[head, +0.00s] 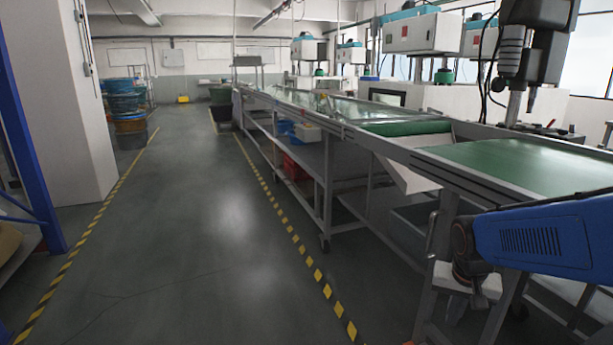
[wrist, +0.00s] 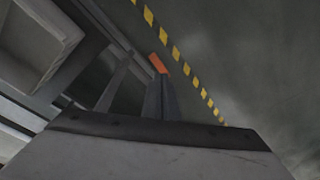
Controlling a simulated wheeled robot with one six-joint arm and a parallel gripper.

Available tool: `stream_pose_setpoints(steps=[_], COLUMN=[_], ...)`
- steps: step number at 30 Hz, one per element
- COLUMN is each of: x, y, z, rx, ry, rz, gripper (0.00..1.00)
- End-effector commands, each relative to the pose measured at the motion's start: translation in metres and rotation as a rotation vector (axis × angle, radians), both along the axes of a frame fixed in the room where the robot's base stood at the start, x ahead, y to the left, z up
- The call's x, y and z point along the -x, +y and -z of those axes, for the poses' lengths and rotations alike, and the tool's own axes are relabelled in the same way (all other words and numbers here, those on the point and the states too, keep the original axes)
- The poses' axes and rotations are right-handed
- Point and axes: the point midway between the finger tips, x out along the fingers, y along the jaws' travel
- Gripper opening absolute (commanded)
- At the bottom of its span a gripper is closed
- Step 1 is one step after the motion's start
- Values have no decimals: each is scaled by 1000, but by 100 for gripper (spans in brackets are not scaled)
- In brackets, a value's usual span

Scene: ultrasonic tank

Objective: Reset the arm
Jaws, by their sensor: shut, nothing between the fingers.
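My arm shows as a blue link at the right edge of the head view, with a dark wrist hanging at its left end beside the conveyor frame. My gripper (wrist: 160,82) points away from the camera in the wrist view. Its narrow dark fingers are together and hold nothing. A small orange patch shows at their far end; I cannot tell what it is. In the head view the gripper is too small and dark to make out clearly.
A long conveyor bench with a green belt (head: 535,166) runs along the right, its metal legs close to my arm. A red crate (head: 296,168) sits underneath. Grey floor (head: 225,235) between yellow-black lines is clear. Stacked round tubs (head: 128,122) stand at the back left.

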Motion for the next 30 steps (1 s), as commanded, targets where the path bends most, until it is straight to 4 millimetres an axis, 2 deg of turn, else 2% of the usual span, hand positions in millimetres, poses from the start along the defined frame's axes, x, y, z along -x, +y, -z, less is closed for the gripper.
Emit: stream_pose_setpoints(steps=[3,9,18,24,30], x=[23,62,121,146,153], y=[10,25,45,52,54], z=[-18,-40,-59,-64,-64], rx=[4,11,27,36,39], ry=[-33,-82,-155,-187,-196], rz=[-65,-177,-344,-419,-442], gripper=[0,0,0,0,0])
